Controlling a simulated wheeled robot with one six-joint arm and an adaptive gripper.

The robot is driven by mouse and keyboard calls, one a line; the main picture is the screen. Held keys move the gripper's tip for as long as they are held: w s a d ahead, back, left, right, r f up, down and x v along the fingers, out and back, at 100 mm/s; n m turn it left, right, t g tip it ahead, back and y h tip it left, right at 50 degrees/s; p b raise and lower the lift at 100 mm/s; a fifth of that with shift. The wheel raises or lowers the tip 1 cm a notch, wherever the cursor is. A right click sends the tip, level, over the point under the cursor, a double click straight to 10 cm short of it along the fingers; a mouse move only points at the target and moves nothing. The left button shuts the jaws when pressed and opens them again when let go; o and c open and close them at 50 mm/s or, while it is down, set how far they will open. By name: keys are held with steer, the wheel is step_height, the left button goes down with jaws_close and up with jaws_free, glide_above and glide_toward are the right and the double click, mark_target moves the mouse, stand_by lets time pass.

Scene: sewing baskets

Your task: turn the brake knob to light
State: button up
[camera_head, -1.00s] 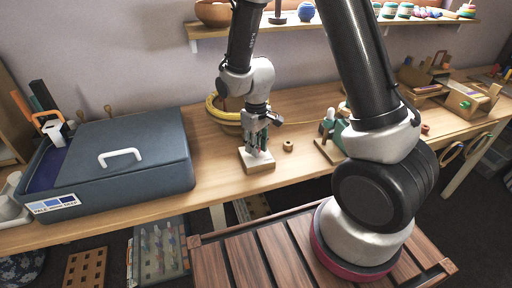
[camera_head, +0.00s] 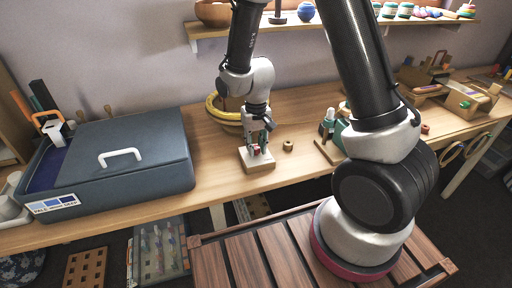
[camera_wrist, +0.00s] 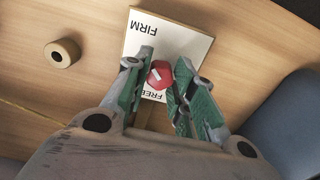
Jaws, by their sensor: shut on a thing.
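The red brake knob (camera_wrist: 160,74) with a white pointer mark stands on a white-topped wooden block (camera_wrist: 180,45) in the wrist view. The letters FIRM show at one end of the plate and part of FREE at the other, both upside down. The label for light is not visible. My gripper (camera_wrist: 158,80) has its green-padded fingers on either side of the knob, shut on it. In the head view the block (camera_head: 258,166) sits near the table's front edge, with my gripper (camera_head: 257,148) pointing down over it.
A small wooden ring (camera_head: 288,146) lies just right of the block. A yellow-rimmed basket (camera_head: 222,118) stands behind my gripper. A large blue-grey box (camera_head: 125,160) fills the table's left side. A green-and-wood item (camera_head: 330,150) stands to the right.

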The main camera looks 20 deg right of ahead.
steer(key=shift+m, duration=0.7)
steer(key=m, duration=0.3)
steer(key=o, duration=0.7)
steer(key=shift+r, duration=0.1)
steer(key=shift+r, duration=2.95)
